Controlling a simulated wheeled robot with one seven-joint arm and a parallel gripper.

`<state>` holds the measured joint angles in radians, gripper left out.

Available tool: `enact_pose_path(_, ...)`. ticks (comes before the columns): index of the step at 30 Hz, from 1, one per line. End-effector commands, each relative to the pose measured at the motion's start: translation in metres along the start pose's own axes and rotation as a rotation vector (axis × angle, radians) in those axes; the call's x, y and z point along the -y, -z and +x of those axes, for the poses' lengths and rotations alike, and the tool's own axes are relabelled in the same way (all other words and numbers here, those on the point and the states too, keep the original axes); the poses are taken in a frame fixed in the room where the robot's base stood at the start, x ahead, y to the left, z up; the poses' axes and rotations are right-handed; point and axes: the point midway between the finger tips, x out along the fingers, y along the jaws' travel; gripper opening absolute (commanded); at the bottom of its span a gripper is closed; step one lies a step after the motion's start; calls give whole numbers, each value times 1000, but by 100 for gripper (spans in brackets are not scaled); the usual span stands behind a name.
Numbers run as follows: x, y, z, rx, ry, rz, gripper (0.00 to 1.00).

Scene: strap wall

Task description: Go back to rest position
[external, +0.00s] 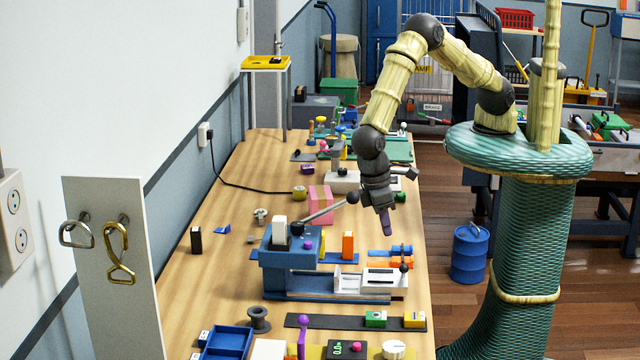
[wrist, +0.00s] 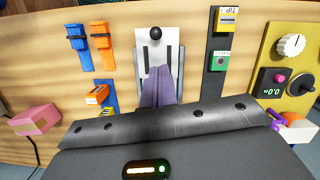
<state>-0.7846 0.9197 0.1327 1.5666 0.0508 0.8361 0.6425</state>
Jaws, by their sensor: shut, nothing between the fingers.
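My gripper (external: 385,222) hangs over the right part of the workbench (external: 205,285) in the external view, its purple fingers pointing down. The fingers are shut with nothing between them. In the wrist view the purple fingers (wrist: 158,88) show together in front of a white block with a black knob (wrist: 155,33). My arm is bent above the bench, with its elbow high. The gripper appears clear of the bench top and holds nothing.
A blue vise-like fixture (external: 283,250) with a grey lever stands below and left of the gripper. A pink block (external: 319,203) lies behind it. A blue barrel (external: 469,252) stands on the floor.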

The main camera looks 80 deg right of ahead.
Motion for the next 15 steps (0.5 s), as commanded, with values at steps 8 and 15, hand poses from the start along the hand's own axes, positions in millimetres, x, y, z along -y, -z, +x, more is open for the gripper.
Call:
enact_pose_path(8, -11, 18, -2, -11, 9, -10, 0)
enact_pose_path(15, -49, 76, -14, -77, 44, -69, 0)
